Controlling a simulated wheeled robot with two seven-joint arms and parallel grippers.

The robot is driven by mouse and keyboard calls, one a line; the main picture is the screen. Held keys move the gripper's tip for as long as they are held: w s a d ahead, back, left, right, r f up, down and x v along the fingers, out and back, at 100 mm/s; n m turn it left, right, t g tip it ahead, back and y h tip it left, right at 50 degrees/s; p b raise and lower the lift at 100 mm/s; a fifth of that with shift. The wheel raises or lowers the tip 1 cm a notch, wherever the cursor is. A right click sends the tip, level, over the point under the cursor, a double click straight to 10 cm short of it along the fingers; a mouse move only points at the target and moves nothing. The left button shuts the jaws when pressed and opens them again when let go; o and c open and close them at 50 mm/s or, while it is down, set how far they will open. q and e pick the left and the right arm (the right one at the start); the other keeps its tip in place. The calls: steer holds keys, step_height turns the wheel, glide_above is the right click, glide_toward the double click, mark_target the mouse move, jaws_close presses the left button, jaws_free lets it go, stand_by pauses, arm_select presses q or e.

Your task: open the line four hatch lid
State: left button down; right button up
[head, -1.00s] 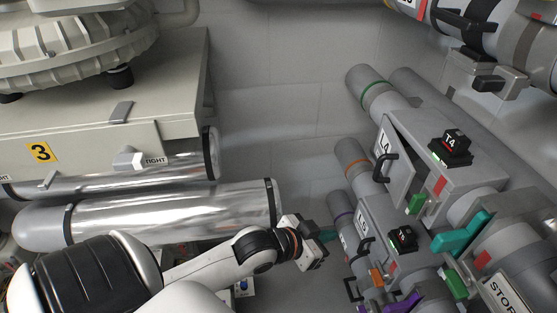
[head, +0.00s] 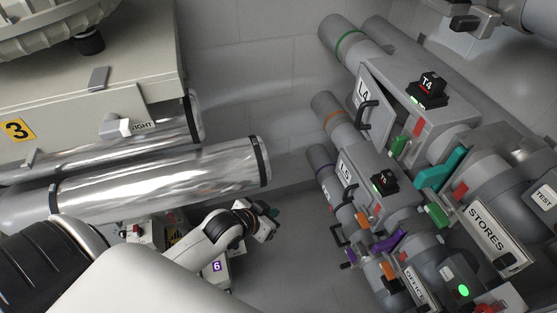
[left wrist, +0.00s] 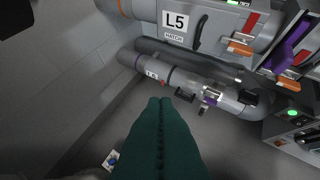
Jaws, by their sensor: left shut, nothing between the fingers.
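The line four hatch lid (head: 374,105) is a grey plate marked L4 with a black handle (head: 366,114), on the side of a grey pipe housing (head: 437,124). It stands out at an angle from the housing, with a dark gap behind it, so it looks partly open. A green latch piece (head: 398,147) is beside it. My left gripper (head: 271,217) is shut and empty, low and left of the lid, well apart from it. In the left wrist view its green fingers (left wrist: 159,102) are together, over the floor below L5 and L6. My right gripper is out of view.
The L5 hatch (head: 346,175) and its pipe lie below line four; L5 also shows in the left wrist view (left wrist: 175,22). A teal lever (head: 440,169) and the STORES pipe label (head: 487,229) are to the right. Silver cylinders (head: 160,178) are at left. Open floor lies between.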

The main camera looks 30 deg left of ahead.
arm_select(q)
steer(key=s+a+f+n+g+y, duration=0.1)
steer(key=s+a+f+g, duration=0.15)
steer(key=f, duration=0.75)
steer(key=s+a+f+g, duration=0.1)
steer(key=s+f, duration=0.3)
steer(key=f, duration=0.5)
steer(key=s+d+f+m+g, duration=0.2)
steer(key=s+d+f+g, duration=0.1)
steer(key=s+f, duration=1.25)
steer(key=m+t+h, duration=0.4)
steer(key=m+t, duration=1)
steer(key=m, duration=0.4)
glide_toward(374, 115)
steer(key=p+x, duration=0.2)
steer(key=x, duration=0.3)
steer(key=shift+w, duration=0.2)
steer(key=shift+s+a, duration=0.1)
steer(key=shift+a, duration=0.05)
